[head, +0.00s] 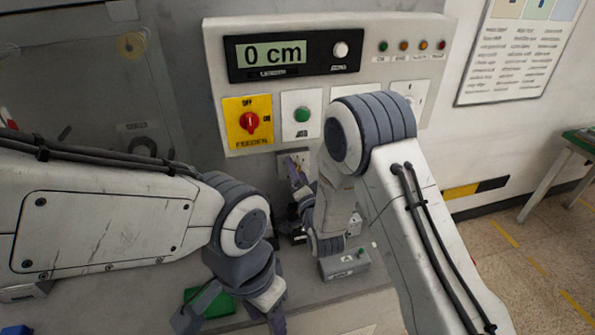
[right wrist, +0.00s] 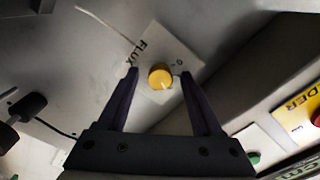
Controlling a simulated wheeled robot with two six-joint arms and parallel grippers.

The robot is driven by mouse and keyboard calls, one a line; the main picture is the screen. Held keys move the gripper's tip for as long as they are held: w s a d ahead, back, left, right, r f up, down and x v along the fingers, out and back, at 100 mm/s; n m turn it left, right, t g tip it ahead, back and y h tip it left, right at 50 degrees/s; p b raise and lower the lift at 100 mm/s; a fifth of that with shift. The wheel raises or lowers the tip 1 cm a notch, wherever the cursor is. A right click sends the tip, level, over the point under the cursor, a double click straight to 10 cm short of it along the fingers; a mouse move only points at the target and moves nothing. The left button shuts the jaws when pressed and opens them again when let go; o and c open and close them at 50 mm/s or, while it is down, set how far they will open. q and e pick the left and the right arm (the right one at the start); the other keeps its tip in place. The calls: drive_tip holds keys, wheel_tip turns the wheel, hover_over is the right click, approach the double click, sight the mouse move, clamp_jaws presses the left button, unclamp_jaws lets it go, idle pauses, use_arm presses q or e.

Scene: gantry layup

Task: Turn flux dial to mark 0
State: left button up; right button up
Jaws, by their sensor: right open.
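The flux dial (right wrist: 161,77) is a round yellow knob on a white plate (right wrist: 150,52) lettered FLUX, with a small 0 mark at the plate's right. A pale pointer line on the knob's lower right aims away from that mark. My right gripper (right wrist: 160,73) is open, with one finger on each side of the knob and gaps to both. In the head view my right gripper (head: 297,178) reaches up to the plate (head: 296,157) below the panel; the knob is hidden there. My left gripper (head: 232,316) is low, over the bench, partly cut off by the frame.
The control panel (head: 440,60) above has a display (head: 272,54) reading 0 cm, a red FEEDER switch (head: 249,122) on yellow and a green button (head: 302,114). A small grey box (head: 345,264) and a green item (head: 212,302) lie on the bench (head: 345,308).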

clamp_jaws()
drive_tip(key=shift+f+n+b, duration=0.1)
drive_tip(key=shift+n+b, duration=7.95)
drive_tip(key=shift+n, duration=0.85)
